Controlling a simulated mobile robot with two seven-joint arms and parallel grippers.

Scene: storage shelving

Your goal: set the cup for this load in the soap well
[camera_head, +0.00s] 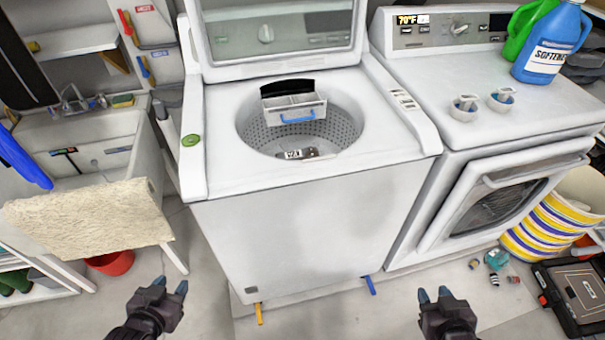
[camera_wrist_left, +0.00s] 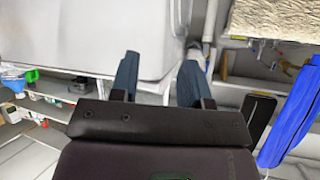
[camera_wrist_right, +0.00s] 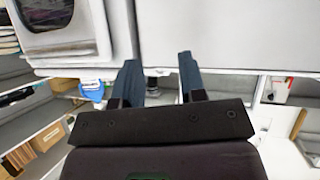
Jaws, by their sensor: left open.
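Two small white cups stand side by side on top of the right machine: a left cup (camera_head: 465,107) and a right cup (camera_head: 502,99). The soap well (camera_head: 294,106) is a white tray with compartments and a blue front handle, at the back of the open washer's drum mouth. My left gripper (camera_head: 171,286) is open and empty, low in front of the washer's left side. My right gripper (camera_head: 434,294) is open and empty, low in front of the right machine. Both are far from the cups.
The washer (camera_head: 310,230) has its lid raised; a dark labelled item (camera_head: 300,154) lies at the drum's front rim. The right machine's panel (camera_head: 415,22) reads 70°F. A blue softener bottle (camera_head: 548,52) and green jug stand behind the cups. A sink (camera_head: 100,150) is left.

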